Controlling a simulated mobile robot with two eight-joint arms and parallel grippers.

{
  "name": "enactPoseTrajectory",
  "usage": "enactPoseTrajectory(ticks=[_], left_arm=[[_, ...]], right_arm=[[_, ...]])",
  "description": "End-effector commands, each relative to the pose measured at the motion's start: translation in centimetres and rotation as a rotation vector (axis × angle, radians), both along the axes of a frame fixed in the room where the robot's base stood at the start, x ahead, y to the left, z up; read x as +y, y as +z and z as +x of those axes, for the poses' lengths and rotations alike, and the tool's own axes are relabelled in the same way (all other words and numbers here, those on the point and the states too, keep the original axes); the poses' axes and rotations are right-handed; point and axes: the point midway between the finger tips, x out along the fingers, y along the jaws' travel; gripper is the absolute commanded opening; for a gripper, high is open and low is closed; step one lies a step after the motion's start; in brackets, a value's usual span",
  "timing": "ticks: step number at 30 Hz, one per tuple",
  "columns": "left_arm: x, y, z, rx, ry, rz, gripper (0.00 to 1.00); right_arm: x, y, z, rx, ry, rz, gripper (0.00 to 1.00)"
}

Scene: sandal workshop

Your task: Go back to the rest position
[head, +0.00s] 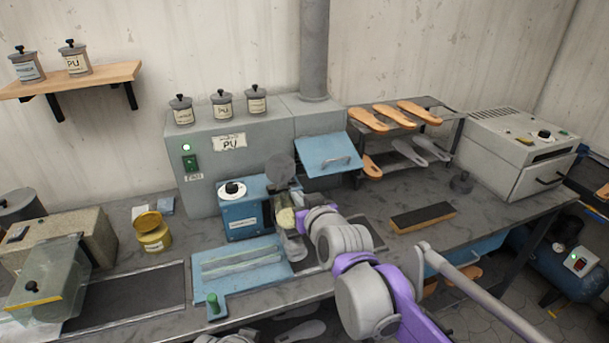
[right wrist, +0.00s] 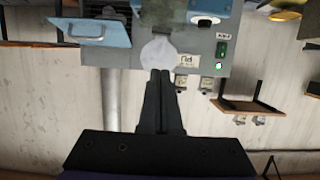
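My right arm reaches in from the lower right of the head view, with its purple and grey wrist over the bench near the blue machine. My right gripper (right wrist: 160,76) shows in the right wrist view with its two dark fingers together and nothing seen between them. In the head view its fingertips are hard to make out. A grey round disc (head: 280,168) stands above the blue machine (head: 240,209); it also shows just past the fingertips in the right wrist view (right wrist: 159,53). My left gripper is in neither view.
A clear vessel (head: 293,245) with a pale yellow top (head: 285,217) stands close to my right wrist. The grey PU cabinet (head: 232,165) is behind, its blue flap (head: 328,154) raised. A sandal rack (head: 437,129) stands to the right. A dark brush-like block (head: 422,217) lies on the bench.

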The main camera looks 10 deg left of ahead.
Motion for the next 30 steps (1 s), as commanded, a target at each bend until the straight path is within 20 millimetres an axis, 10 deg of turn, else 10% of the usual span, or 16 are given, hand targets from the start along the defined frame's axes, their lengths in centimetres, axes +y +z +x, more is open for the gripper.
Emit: enactPoseTrajectory(ticks=[4,8,15,21,30], left_arm=[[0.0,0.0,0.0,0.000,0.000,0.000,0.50],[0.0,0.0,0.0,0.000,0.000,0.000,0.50],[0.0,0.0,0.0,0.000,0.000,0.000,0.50],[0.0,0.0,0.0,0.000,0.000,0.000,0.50],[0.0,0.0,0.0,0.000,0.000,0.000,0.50]], right_arm=[[-1.5,-0.4,-0.3,0.018,-0.016,-0.011,0.00],[-6.9,-2.5,-2.0,0.100,-0.078,-0.055,0.00],[-21.2,-9.9,-10.4,0.367,-0.284,-0.156,0.00],[-29.4,-16.3,-19.0,0.579,-0.458,-0.202,0.00],[-33.2,-20.4,-24.8,0.715,-0.568,-0.218,0.00]])
